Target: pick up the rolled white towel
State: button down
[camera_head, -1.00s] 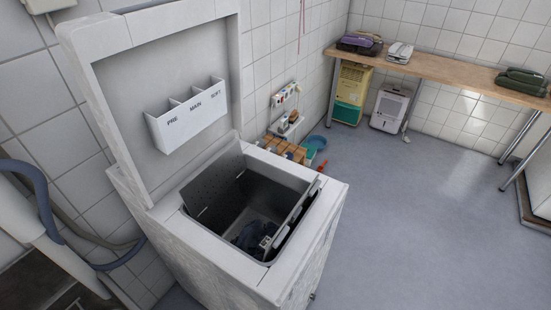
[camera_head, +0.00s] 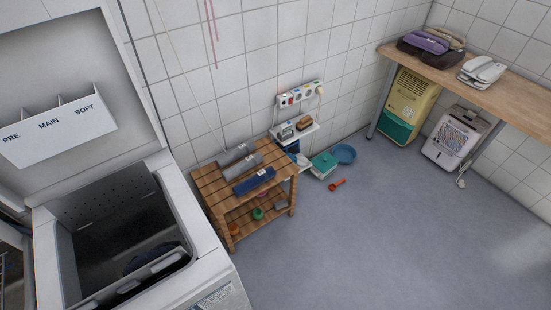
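A small slatted wooden stand (camera_head: 211,184) stands against the tiled wall, right of the washer. On its top lie a grey roll (camera_head: 234,155), a lighter grey roll (camera_head: 242,167) and a dark blue roll (camera_head: 253,182) in front of them, with small pale labels showing. No roll looks plainly white; I cannot tell whether a grey one is the white towel. My gripper is not in view.
An open top-loading washer (camera_head: 185,215) with its lid up fills the left, with dark cloth inside. A red scoop (camera_head: 337,185) and a blue basin (camera_head: 344,154) are on the floor. A wooden bench (camera_head: 520,95) stands at right. The middle floor is clear.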

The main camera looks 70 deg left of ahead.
aim_at(250, 161)
jog(key=i, duration=0.9)
jog(key=u, duration=3.25)
jog(key=k, duration=0.35)
jog(key=z, duration=1.45)
jog(key=i, duration=1.45)
jog(key=u, duration=0.8)
jog(key=i, duration=0.6)
jog(key=u, duration=0.7)
